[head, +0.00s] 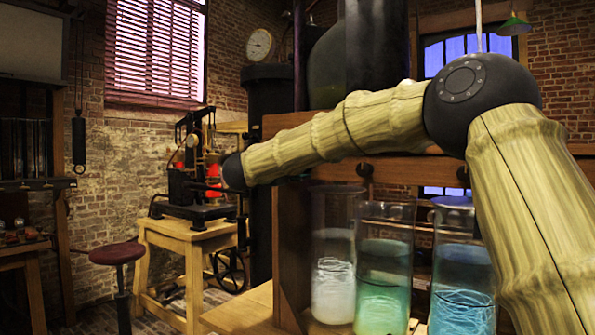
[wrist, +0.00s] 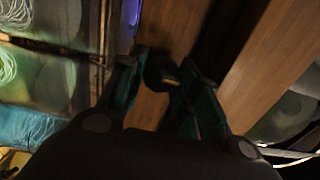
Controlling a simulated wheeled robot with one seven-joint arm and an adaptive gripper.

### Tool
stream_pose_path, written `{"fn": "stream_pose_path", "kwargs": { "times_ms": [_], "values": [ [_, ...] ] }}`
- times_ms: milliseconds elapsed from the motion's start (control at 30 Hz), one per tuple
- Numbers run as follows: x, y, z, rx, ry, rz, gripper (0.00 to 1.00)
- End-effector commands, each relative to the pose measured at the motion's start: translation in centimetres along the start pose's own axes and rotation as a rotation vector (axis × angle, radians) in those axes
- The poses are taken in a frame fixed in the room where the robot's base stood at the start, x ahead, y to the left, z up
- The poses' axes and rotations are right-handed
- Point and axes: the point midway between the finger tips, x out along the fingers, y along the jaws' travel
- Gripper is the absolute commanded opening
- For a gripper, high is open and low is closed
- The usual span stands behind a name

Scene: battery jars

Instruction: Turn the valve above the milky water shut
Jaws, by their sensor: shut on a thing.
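Three tall glass jars stand side by side under a wooden shelf in the head view. The left jar (head: 333,270) holds whitish, milky water, the middle jar (head: 384,265) green water and the right jar (head: 462,270) blue water. Dark valve knobs show on the shelf front above the middle jar (head: 365,170) and the right jar (head: 463,174). In the wrist view my gripper (wrist: 160,78) is shut on a dark round valve knob (wrist: 162,70) with a small yellowish mark, against brown wood. My arm hides the area above the milky jar in the head view.
The wooden shelf (head: 290,215) has an upright post left of the jars. A wooden table (head: 190,235) with a dark machine (head: 190,170) and a red stool (head: 118,254) stand further left. The jars also show at the left of the wrist view.

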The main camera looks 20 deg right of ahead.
Motion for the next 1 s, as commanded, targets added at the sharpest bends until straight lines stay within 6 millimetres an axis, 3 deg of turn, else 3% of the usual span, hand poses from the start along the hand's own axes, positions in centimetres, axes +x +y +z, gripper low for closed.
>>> {"fn": "stream_pose_path", "kwargs": {
  "times_ms": [200,233,333,767,1000],
  "values": [
    [0.1,0.3,-0.1,-0.002,0.003,0.004,0.09],
    [0.1,0.3,-0.1,-0.002,0.003,0.004,0.35],
    [0.1,0.3,-0.1,-0.002,0.003,0.004,0.53],
    [-0.7,0.1,0.2,-0.001,-0.002,0.001,0.54],
    [-4.2,0.0,0.2,-0.002,-0.004,0.0,0.54]
  ]
}}
